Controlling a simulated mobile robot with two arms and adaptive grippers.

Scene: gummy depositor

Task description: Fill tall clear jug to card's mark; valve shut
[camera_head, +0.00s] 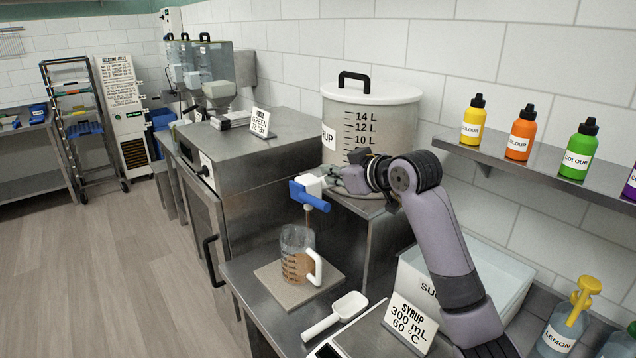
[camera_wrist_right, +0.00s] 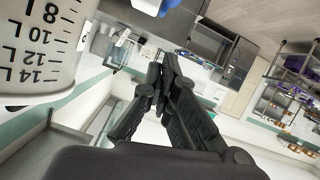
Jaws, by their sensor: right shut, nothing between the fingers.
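The tall clear jug (camera_head: 297,262) stands upright on a flat square board under the syrup tap, its pale handle to the right. It has dark marks and holds brown syrup; I cannot read the level against them. A thin brown stream (camera_head: 309,218) runs from the tap into it. The valve has a blue handle (camera_head: 310,196) on a white body. The card (camera_head: 409,325) reads SYRUP 300 mL 60 °C. My right gripper (camera_head: 334,180) is shut and empty beside the valve, in front of the syrup tank; the wrist view shows its fingers (camera_wrist_right: 160,72) together. My left gripper is out of view.
The lidded syrup tank (camera_head: 385,105) stands behind the valve. A white scoop (camera_head: 336,315) lies in front of the jug. A white sugar bin (camera_head: 490,275) is at the right, below a shelf of colour bottles (camera_head: 520,134). A steel oven-like cabinet (camera_head: 235,165) stands left.

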